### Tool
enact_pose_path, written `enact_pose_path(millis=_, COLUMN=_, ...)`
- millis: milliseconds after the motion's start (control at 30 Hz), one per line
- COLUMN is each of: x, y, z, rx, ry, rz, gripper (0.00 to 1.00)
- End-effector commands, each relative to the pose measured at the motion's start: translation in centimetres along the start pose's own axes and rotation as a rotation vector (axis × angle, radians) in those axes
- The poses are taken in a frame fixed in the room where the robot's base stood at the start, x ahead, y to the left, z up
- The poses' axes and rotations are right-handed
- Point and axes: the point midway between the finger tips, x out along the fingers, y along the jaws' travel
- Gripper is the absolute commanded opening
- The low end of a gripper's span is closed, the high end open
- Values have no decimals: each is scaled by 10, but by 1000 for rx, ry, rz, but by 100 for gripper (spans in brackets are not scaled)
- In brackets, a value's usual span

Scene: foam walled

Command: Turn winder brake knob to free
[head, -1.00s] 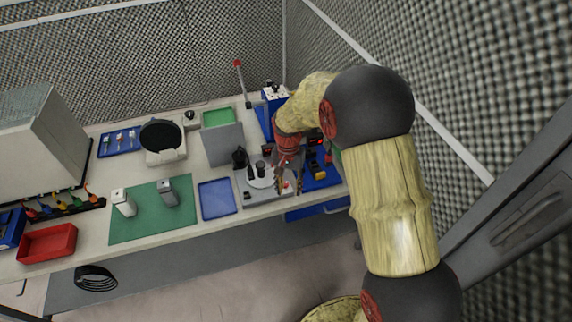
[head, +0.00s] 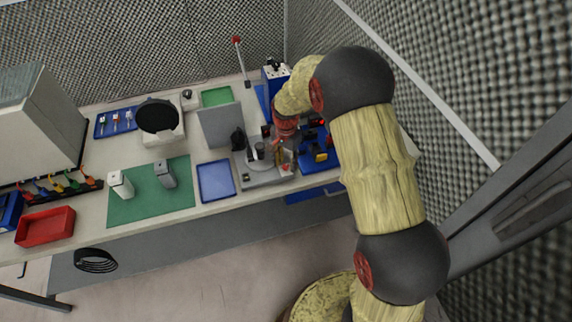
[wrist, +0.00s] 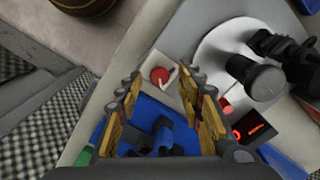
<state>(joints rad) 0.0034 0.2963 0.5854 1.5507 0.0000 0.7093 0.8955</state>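The winder shows in the head view as a grey base (head: 262,177) with a pale disc and black upright parts, on the right of the bench. In the wrist view its white disc (wrist: 218,62) and black parts (wrist: 262,80) are at the upper right. A round red knob (wrist: 160,75) with a pale pointer mark sits on the light base corner. My gripper (wrist: 160,84) is open, its two yellow-padded fingers apart on either side of the knob in the picture. I cannot tell whether they touch it. In the head view my gripper (head: 284,158) is small and partly hidden by clutter.
A blue fixture (head: 317,158) stands right of the winder, close to my gripper. A red lit display (wrist: 250,130) shows in the wrist view. A blue tray (head: 216,181) and a green mat (head: 140,203) lie to the left. The bench's front edge is close.

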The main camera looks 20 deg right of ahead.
Motion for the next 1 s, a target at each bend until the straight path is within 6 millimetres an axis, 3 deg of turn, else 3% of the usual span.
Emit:
enact_pose_path(millis=400, x=10, y=0, z=0, rx=-1, ry=0, rz=0, gripper=37)
enact_pose_path(millis=1000, x=10, y=0, z=0, rx=-1, ry=0, rz=0, gripper=3)
